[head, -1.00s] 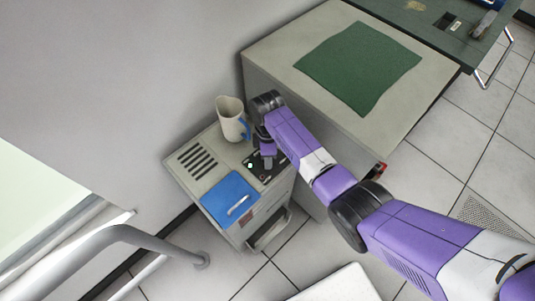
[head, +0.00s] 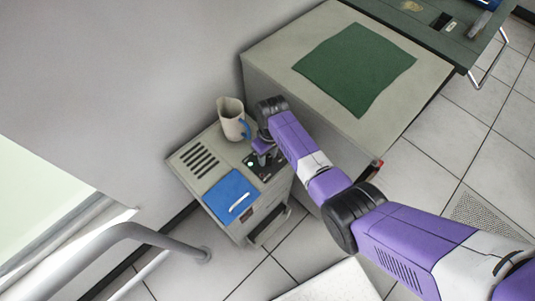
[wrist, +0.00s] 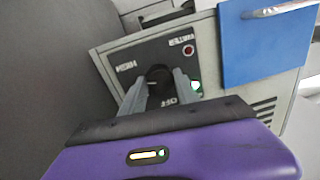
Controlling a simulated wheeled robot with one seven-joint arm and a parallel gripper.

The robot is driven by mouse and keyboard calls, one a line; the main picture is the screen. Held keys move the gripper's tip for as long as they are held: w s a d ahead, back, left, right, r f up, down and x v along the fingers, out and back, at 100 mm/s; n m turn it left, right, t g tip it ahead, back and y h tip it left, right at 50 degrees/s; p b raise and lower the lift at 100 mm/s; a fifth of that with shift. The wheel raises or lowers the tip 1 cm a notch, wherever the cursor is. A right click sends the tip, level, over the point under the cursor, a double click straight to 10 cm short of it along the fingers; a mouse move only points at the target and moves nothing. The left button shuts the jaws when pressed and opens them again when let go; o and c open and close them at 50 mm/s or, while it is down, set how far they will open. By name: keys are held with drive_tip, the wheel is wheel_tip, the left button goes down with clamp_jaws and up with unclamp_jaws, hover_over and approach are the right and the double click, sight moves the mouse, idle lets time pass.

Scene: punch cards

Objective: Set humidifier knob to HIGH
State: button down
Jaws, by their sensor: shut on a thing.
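The humidifier (head: 215,168) is a beige cabinet with a black control panel (head: 272,170) on its top. In the wrist view the panel has a dark round knob (wrist: 158,74), with a HIGH label (wrist: 126,66) to its left and an OFF label (wrist: 168,101) below. My gripper (head: 262,159) reaches down over the panel. In the wrist view my gripper (wrist: 160,80) is shut on the knob, one finger on each side. The fingers partly hide the knob, and its pointer is hard to make out. A small lamp (wrist: 195,85) beside the right finger glows green.
A blue lid (head: 231,195) and a slotted vent (head: 198,158) share the humidifier's top. A cream pitcher with a blue handle (head: 231,118) stands at its back, close to my gripper. A larger cabinet (head: 280,65) with a green mat (head: 355,68) stands beside it.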

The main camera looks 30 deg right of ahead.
sight(269, 157)
drive_tip(key=shift+m+p, duration=0.3)
drive_tip(key=shift+m, duration=1.1)
drive_tip(key=c, duration=0.9)
unclamp_jaws()
drive_tip(key=r, duration=0.7)
drive_tip(key=shift+d+r, duration=0.25)
drive_tip(key=shift+r, duration=0.15)
